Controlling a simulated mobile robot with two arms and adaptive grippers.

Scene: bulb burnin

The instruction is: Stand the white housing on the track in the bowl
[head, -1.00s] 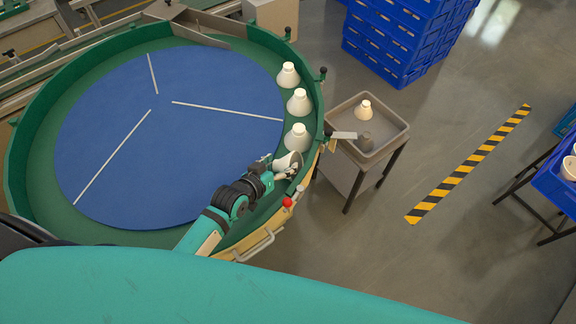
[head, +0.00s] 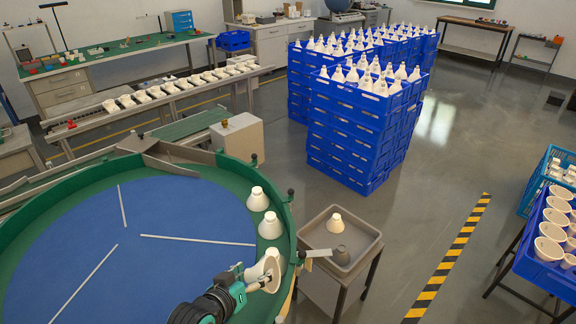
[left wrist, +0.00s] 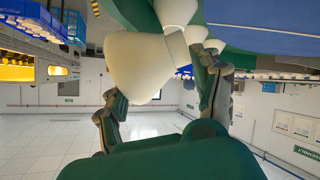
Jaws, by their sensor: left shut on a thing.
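The bowl (head: 127,240) is a round green feeder with a blue disc inside. Its green track (head: 246,178) runs between disc and wall. My left gripper (head: 262,281) is at the bowl's right side, shut on a white housing (head: 259,272). This cone-shaped housing looks tilted; it also fills the upper middle of the left wrist view (left wrist: 135,65), between the gripper's fingers (left wrist: 160,100). Whether it touches the track I cannot tell. Two white housings stand upright on the track (head: 258,199) (head: 270,226); another is partly hidden just behind the held one. My right gripper is not in view.
A grey tray (head: 373,246) on a stand, right of the bowl, holds a white cone and a grey piece. Stacked blue crates (head: 345,143) stand behind. A blue crate of white cups (head: 530,264) is at the right. A striped floor strip (head: 455,252) crosses clear floor.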

